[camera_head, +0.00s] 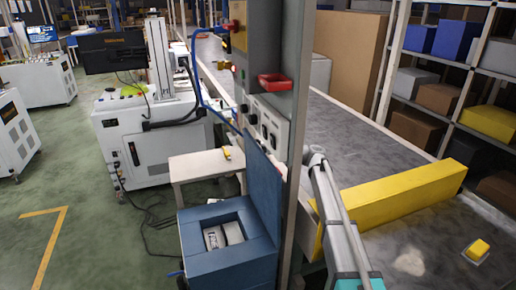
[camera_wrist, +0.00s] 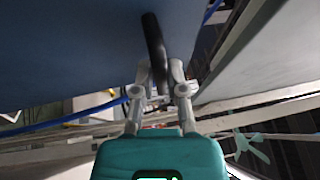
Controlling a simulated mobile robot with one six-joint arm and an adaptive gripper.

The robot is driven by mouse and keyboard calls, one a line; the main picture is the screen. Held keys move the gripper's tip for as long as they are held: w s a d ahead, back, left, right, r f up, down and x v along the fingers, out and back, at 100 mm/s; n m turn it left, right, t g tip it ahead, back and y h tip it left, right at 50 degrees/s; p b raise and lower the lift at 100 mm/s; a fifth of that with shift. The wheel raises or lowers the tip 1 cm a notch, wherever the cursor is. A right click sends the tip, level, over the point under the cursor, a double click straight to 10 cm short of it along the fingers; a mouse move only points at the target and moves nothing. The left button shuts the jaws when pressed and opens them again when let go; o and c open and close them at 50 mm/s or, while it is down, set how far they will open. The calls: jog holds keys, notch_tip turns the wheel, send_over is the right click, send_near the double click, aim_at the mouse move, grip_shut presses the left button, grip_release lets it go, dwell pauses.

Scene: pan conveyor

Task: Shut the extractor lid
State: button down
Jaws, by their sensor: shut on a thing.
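The extractor is a blue box (camera_head: 190,243) in the lower middle of the head view, with a recess holding pale objects. Its blue lid (camera_head: 262,185) stands open, near upright, at the box's right side. In the wrist view the lid's broad blue face (camera_wrist: 70,50) fills the upper left. A black bar handle (camera_wrist: 152,35) stands out against it. My gripper (camera_wrist: 161,72) is shut on the handle's lower end, one finger on each side. In the head view the lid and a grey post hide the gripper and handle.
A grey post (camera_head: 297,100) with a control panel rises right beside the lid. A conveyor (camera_head: 400,255) with a yellow barrier (camera_head: 395,200) lies to the right. A small pale table (camera_head: 195,168) stands behind the box. Green floor is open at left.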

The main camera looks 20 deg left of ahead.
jog(key=d+m+t+h+p, duration=0.2)
jog(key=d+t+p, duration=0.2)
jog(key=d, duration=2.7)
jog(key=t, duration=0.3)
jog(key=shift+s+m+h, duration=0.35)
jog(key=shift+m+h, duration=0.05)
jog(key=shift+d, duration=0.15)
